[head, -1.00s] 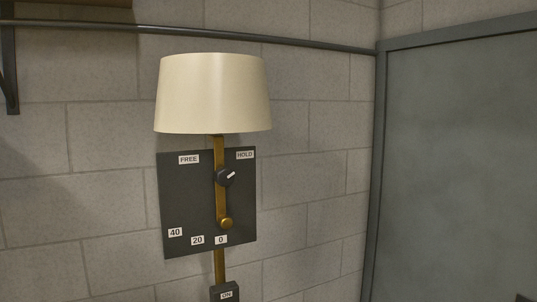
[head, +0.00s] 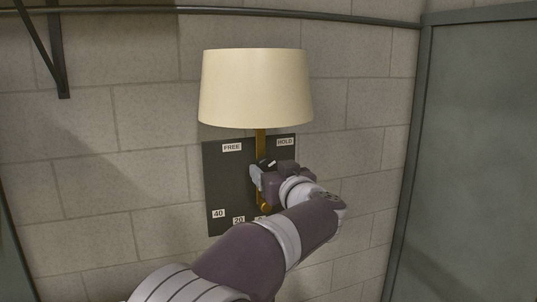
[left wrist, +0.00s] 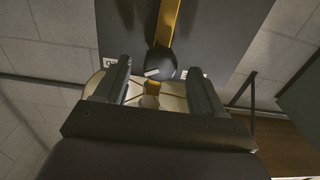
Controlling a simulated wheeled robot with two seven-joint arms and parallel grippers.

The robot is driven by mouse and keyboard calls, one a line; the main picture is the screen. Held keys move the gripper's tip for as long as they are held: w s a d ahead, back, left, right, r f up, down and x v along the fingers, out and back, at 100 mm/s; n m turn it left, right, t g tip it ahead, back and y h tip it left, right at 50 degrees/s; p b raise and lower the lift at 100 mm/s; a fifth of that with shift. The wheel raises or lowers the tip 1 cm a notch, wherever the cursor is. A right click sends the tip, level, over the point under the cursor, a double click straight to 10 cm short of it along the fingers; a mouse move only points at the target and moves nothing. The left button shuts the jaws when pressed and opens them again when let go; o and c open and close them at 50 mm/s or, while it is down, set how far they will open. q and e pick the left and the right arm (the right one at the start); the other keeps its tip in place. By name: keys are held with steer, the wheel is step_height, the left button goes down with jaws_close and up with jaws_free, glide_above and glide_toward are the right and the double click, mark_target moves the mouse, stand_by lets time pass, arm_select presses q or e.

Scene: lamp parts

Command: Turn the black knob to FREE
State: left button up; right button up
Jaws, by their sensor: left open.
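The black knob (head: 266,162) sits on a dark panel (head: 222,186) on the wall; its white mark slants up and right, toward the HOLD label (head: 286,142). The FREE label (head: 232,147) is at the panel's upper left. My left gripper (head: 256,178) is at the panel and hides the lower part of the knob. In the left wrist view, the knob (left wrist: 160,62) shows just beyond and between the spread fingers of my open left gripper (left wrist: 160,86); I cannot tell whether they touch it. My right gripper is not in view.
A cream lampshade (head: 256,88) stands above the panel on a brass bar (head: 261,145). A brass knob (head: 265,208) is below, near the 20 (head: 238,220) and 40 (head: 218,213) labels. A grey door (head: 480,150) is at the right, a metal bracket (head: 45,45) at upper left.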

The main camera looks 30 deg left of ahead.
mark_target(268, 167)
arm_select(q)
steer(key=p+x, duration=0.1)
steer(key=x, duration=0.3)
steer(key=shift+w+a+f, duration=0.1)
steer(key=c, duration=1)
steer(key=shift+c, duration=0.2)
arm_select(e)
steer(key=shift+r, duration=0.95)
